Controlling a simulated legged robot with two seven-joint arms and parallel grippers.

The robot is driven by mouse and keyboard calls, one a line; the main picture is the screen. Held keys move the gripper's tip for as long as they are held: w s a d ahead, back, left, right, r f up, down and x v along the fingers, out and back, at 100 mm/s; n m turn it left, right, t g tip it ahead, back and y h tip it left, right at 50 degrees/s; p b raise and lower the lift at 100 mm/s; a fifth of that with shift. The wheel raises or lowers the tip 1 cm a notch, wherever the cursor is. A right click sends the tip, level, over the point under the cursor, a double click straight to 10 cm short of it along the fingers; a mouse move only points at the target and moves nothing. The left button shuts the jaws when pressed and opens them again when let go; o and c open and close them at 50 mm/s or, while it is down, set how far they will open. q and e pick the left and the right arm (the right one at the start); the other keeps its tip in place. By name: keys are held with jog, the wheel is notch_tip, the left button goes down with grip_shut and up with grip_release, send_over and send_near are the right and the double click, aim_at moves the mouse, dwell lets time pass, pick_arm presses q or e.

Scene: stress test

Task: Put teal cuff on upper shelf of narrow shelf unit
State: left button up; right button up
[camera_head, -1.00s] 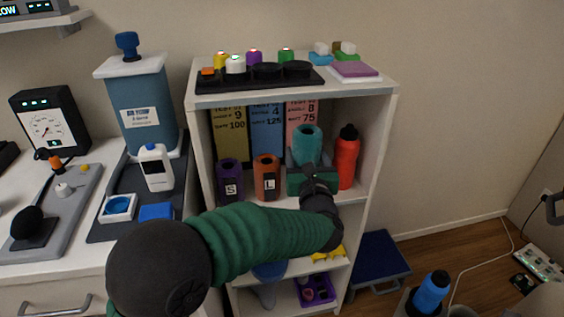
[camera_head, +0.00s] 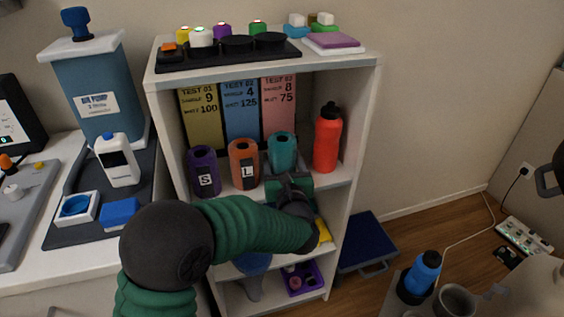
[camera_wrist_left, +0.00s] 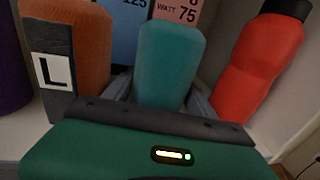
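The teal cuff (camera_head: 283,152) stands upright on the upper shelf (camera_head: 328,176) of the narrow shelf unit (camera_head: 362,125), between the orange cuff marked L (camera_head: 244,165) and a red bottle (camera_head: 327,138). It also shows in the left wrist view (camera_wrist_left: 168,65), where its base is hidden behind my gripper. My left gripper (camera_head: 287,180) is just in front of the cuff at shelf height. In the left wrist view its grey fingers (camera_wrist_left: 160,95) are spread, one on each side of the cuff's lower part, and look apart from it. My right gripper is not in view.
A purple cuff marked S (camera_head: 204,172) stands left of the orange one. Test boxes (camera_head: 240,112) stand behind the cuffs. A purple bin (camera_head: 303,278) and a blue item (camera_head: 252,264) are on the lower shelf. The shelf unit's side wall is close right of the red bottle.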

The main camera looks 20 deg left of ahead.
pick_arm(q)
jog(key=shift+o, duration=0.6)
jog(key=shift+d, duration=0.15)
jog(key=p+v, duration=0.1)
jog(key=v, duration=1.1)
jog(key=shift+p, duration=0.35)
jog(key=shift+w, duration=0.1)
